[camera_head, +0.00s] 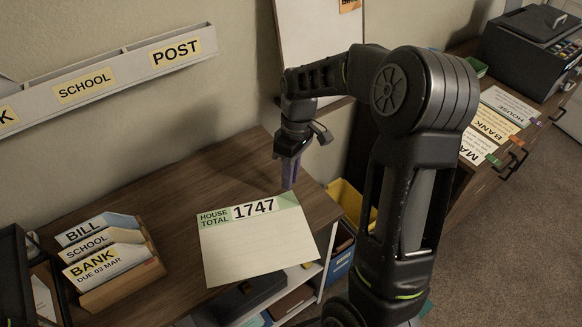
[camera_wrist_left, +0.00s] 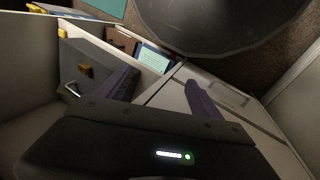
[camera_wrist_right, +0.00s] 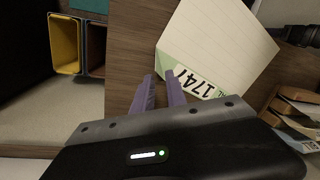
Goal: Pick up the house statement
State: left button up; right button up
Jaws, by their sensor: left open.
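A white statement sheet with a green header reading HOUSE (camera_head: 508,105) lies on the wooden cabinet at the far right of the head view, beside BANK and partly hidden MA... sheets. My right gripper (camera_head: 288,178) points down over the wooden desk, well left of that sheet. Its purple fingers in the right wrist view (camera_wrist_right: 160,86) are a small gap apart, with nothing seen between them. A pad marked HOUSE TOTAL 1747 (camera_head: 258,245) lies just below it; it also shows in the right wrist view (camera_wrist_right: 220,45). My left gripper (camera_wrist_left: 162,85) is open and empty, outside the head view.
A sorter (camera_head: 125,285) with BILL, SCHOOL and BANK papers stands at the desk's left. A wall rack (camera_head: 110,70) has SCHOOL and POST labels. A yellow bin (camera_head: 350,203) sits beside the desk. A black box (camera_head: 530,50) stands behind the sheets. My right arm blocks the middle.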

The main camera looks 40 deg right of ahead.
aim_at(288, 195)
jog(key=f, duration=0.4)
jog(key=shift+s+a+f, duration=0.2)
jog(key=shift+a+f, duration=0.2)
jog(key=shift+c, duration=0.6)
grip_shut()
